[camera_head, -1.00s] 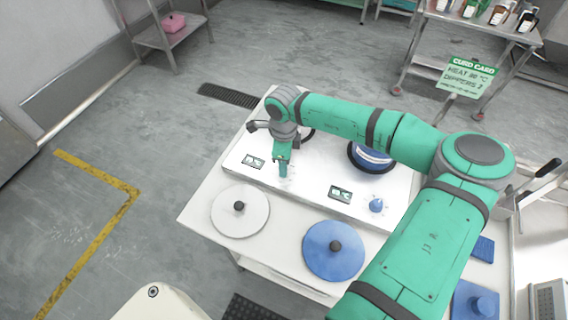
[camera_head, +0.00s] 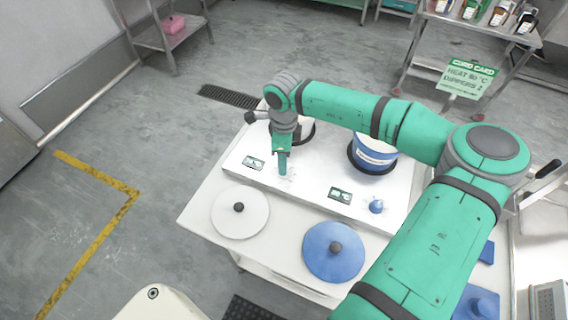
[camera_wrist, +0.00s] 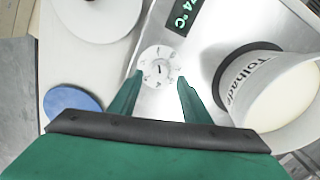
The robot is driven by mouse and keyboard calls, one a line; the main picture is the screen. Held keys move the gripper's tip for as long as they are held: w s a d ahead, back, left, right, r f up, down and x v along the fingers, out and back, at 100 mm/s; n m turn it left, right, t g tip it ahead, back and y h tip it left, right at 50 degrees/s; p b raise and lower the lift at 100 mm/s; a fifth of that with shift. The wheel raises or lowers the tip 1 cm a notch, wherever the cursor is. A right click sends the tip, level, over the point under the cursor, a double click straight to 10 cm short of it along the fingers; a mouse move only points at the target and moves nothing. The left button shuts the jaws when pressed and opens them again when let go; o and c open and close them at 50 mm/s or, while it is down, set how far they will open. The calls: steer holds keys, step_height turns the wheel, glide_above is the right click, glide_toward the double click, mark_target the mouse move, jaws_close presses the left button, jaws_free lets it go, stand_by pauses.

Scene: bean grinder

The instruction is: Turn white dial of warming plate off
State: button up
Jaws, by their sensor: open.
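The white dial (camera_wrist: 158,68) shows in the wrist view as a round white disc with marks and a raised centre, on the pale top of the warming plate (camera_wrist: 203,45). My gripper (camera_wrist: 160,78) is open, with one green finger on each side of the dial's near edge. Nothing is held between the fingers. I cannot tell whether they touch the dial. In the head view my gripper (camera_head: 282,172) points down at the front left of the warming plate (camera_head: 310,185) and mostly hides the white dial.
A white pot (camera_wrist: 270,95) stands close right of my fingers. A green display (camera_wrist: 180,16) reads 74 °C. A blue pot (camera_head: 373,157) and blue dial (camera_head: 376,206) are to the right. A white lid (camera_head: 240,218) and blue lid (camera_head: 333,262) lie in front.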

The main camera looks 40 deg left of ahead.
step_height(320, 180, up, 7)
stand_by(0.3)
stand_by(0.5)
